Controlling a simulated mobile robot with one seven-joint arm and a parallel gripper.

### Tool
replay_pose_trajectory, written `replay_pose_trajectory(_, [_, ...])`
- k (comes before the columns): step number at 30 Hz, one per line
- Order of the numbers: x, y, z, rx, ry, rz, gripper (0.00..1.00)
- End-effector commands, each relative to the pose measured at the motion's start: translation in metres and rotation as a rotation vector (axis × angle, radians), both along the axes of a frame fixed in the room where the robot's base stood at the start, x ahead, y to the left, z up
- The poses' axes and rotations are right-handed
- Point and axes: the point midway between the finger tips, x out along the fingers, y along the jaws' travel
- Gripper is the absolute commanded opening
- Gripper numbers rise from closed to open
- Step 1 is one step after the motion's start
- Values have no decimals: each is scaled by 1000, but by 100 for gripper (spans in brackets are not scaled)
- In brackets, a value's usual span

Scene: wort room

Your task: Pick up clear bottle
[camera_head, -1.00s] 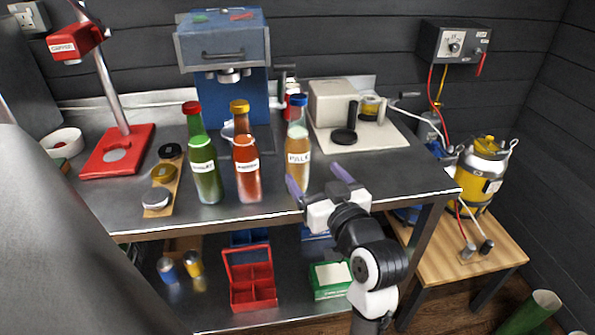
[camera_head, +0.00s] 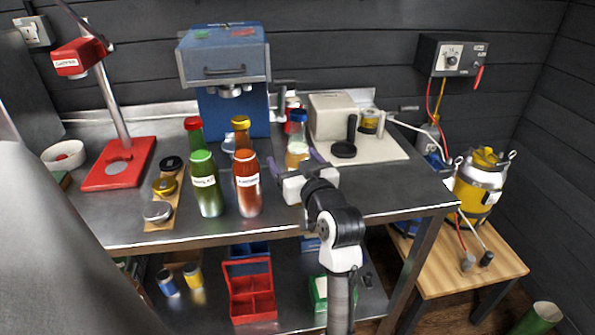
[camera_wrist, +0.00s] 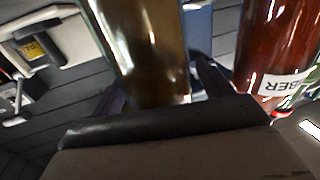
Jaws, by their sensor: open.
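The clear bottle (camera_head: 298,143) has a blue cap and pale amber contents. It stands upright on the steel bench, right of the red-brown bottle (camera_head: 247,190). My gripper (camera_head: 297,163) is open at the bottle, with one purple finger on either side of it. My gripper hides the bottle's lower part in the head view. In the wrist view the clear bottle (camera_wrist: 145,50) stands between the two dark fingers, and the red-brown bottle (camera_wrist: 272,48) is close beside it on the right. I cannot tell whether either finger touches the glass.
A green bottle (camera_head: 207,188) stands left of the red-brown one. A blue machine (camera_head: 225,60) is behind the bottles, and a beige device (camera_head: 328,118) is behind right. Jars sit on a wooden strip (camera_head: 174,205) to the left. The bench front right is clear.

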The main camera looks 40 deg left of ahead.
Motion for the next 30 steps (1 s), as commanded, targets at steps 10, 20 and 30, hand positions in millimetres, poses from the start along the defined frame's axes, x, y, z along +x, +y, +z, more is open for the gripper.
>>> replay_pose_trajectory(10, [0, 0, 0, 0, 0, 0, 48])
replay_pose_trajectory(20, [0, -1, 2, 3, -3, 0, 6])
replay_pose_trajectory(30, [0, -1, 7, 4, -4, 0, 6])
